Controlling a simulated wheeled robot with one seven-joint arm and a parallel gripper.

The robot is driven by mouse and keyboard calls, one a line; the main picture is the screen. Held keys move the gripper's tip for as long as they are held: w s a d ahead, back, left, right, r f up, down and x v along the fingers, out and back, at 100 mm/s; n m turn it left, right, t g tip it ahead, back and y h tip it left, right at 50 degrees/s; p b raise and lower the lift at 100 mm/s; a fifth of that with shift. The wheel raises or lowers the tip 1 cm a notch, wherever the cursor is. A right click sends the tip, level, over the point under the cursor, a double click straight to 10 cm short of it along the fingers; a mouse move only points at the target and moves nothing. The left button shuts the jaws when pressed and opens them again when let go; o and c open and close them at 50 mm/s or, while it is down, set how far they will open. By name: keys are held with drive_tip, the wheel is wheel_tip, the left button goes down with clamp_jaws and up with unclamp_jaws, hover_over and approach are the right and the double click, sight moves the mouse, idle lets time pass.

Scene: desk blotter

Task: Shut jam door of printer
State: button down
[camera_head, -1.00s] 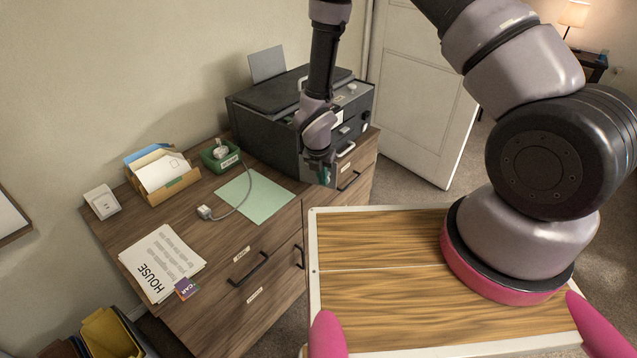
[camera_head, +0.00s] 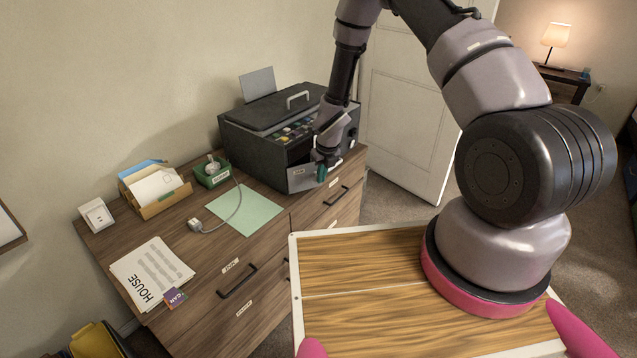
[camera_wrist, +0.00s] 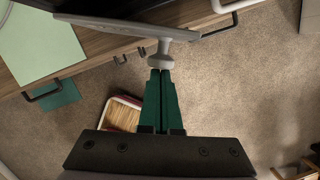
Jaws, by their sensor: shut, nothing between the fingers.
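The dark printer (camera_head: 262,140) stands at the back right of the wooden desk. A grey door panel (camera_head: 300,180) stands out at its lower front, apparently the jam door, and looks partly open. In the wrist view the panel (camera_wrist: 120,25) is seen from above, with a grey knob (camera_wrist: 163,60) on its outer side. My gripper (camera_head: 321,176) is at the panel's right end. Its green fingers (camera_wrist: 160,76) are shut and empty, with their tips at the knob; I cannot tell whether they touch it. My wrist hides part of the printer front.
A green sheet (camera_head: 245,209), a plug with a cable (camera_head: 195,225), a green box (camera_head: 212,175) and a paper tray (camera_head: 160,200) lie to the left on the desk. Drawer handles (camera_head: 237,281) stick out in front. A white-edged wooden tabletop (camera_head: 370,260) is nearer me.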

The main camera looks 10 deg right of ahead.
drive_tip(key=shift+w+n+g+y, duration=0.3)
drive_tip(key=shift+w+n+y, duration=0.2)
drive_tip(key=shift+w+n, duration=2.1)
drive_tip(key=shift+s, duration=0.15)
